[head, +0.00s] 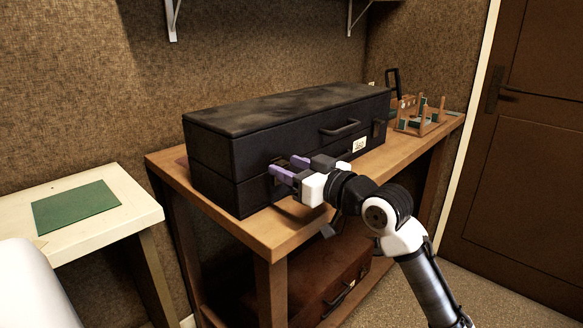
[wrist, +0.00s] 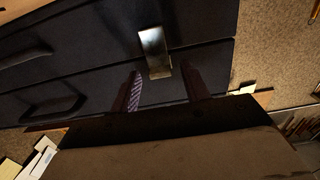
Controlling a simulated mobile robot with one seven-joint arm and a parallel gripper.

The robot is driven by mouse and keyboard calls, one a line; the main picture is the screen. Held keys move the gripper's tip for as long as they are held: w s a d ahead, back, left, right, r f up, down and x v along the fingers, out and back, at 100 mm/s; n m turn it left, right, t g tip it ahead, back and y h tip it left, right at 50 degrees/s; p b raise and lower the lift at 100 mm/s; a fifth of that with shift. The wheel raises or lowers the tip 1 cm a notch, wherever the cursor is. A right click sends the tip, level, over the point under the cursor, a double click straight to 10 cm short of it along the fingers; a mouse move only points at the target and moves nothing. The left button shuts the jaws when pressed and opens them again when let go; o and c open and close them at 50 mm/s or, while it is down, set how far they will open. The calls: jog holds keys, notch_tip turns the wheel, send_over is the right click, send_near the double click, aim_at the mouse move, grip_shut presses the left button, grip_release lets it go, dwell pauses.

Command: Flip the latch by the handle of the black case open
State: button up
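The black case (head: 290,115) stands shut on a wooden bench, and its front fills much of the wrist view (wrist: 75,70). Its dark handle (head: 340,128) is on the front, right of my gripper; in the wrist view the handle (wrist: 52,108) is at left. A shiny metal latch (wrist: 154,50) crosses the seam between lid and base. My gripper (head: 285,167) is open at the left part of the case front. In the wrist view its two fingers (wrist: 164,82) stand apart, with the latch's lower end between them. Contact cannot be told.
The wooden bench (head: 268,236) has a little free edge before the case. A wooden rack (head: 420,115) stands at its right end. A brown case (head: 345,292) lies on the shelf below. A pale table (head: 90,234) with a green mat (head: 75,207) is at left.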

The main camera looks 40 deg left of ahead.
aim_at(286, 166)
jog(key=c, duration=0.9)
jog(key=b, duration=0.1)
jog(key=f+y+b, duration=0.1)
jog(key=b, duration=0.1)
jog(key=shift+d, duration=0.25)
jog(key=y+b, duration=0.1)
jog(key=b, duration=0.1)
jog(key=f+y+b, duration=0.1)
jog(key=b, duration=0.1)
jog(key=shift+s+d+f, duration=0.1)
jog(key=shift+d, duration=0.2)
jog(key=y+b, duration=0.1)
jog(key=b, duration=0.2)
jog(key=f+y+b, duration=0.1)
jog(key=y+b, duration=0.1)
jog(key=b, duration=0.1)
jog(key=shift+d+b, duration=0.3)
jog(key=shift+d, duration=0.1)
jog(key=shift+d+t+y+b, duration=0.1)
jog(key=shift+t+y+b, duration=0.4)
jog(key=shift+b, duration=0.5)
jog(key=shift+r, duration=0.1)
jog(key=o, duration=1)
